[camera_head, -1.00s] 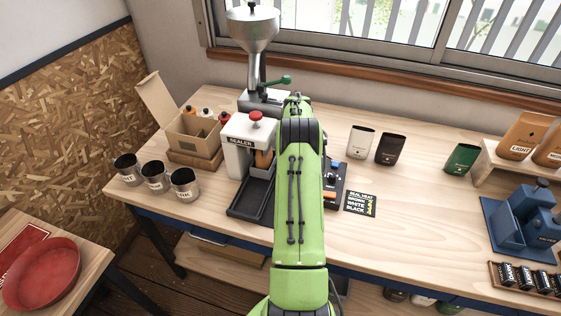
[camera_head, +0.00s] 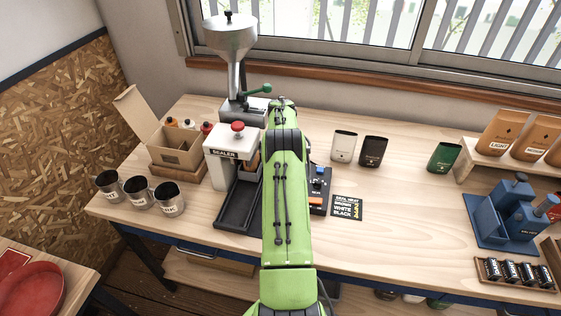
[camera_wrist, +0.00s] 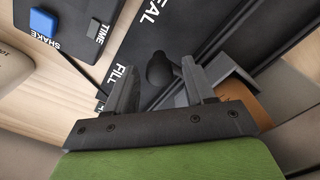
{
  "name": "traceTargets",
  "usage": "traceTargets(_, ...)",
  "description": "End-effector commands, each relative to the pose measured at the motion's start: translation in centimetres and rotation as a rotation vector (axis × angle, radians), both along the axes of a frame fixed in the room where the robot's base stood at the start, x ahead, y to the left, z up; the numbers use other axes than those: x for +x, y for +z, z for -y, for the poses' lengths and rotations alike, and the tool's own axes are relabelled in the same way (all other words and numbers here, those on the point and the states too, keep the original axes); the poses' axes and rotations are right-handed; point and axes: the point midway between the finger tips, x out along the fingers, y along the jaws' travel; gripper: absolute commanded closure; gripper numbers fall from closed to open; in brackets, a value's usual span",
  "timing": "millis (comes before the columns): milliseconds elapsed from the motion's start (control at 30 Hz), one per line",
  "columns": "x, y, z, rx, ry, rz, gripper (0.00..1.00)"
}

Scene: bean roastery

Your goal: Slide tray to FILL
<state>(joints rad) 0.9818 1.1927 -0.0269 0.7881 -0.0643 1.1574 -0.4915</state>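The sealer (camera_head: 222,172), a white machine with a red knob, stands on the bench. A long black tray-like base (camera_head: 238,208) extends forward from it; my arm covers its right side. In the wrist view, a dark plate carries the labels FILL (camera_wrist: 122,78) and SEAL (camera_wrist: 152,12). A black round knob (camera_wrist: 161,70) sits near FILL. A grey holder (camera_wrist: 222,74) with a brown item (camera_wrist: 243,98) lies just right of the knob. My gripper (camera_wrist: 160,88) is open, its fingers on either side of the knob with gaps showing. My arm hides the gripper in the head view.
A control panel with a blue SHAKE button (camera_wrist: 43,22) is beside the plate. Metal cups (camera_head: 139,191) and a cardboard box (camera_head: 180,145) stand left. A hopper grinder (camera_head: 231,60) stands behind.

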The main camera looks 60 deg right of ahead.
Motion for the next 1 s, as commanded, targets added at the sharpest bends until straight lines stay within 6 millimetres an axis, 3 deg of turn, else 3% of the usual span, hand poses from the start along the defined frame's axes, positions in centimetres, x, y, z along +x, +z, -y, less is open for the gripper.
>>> traceTargets(367,0.0,0.8,0.0,0.0,-0.001,-0.001,0.43)
traceTargets(467,0.0,2.9,0.0,-0.002,-0.001,0.0,0.43)
traceTargets(800,0.0,12.7,0.0,-0.002,-0.001,0.001,0.43)
traceTargets(1000,0.0,15.7,0.0,0.0,0.0,0.0,0.43)
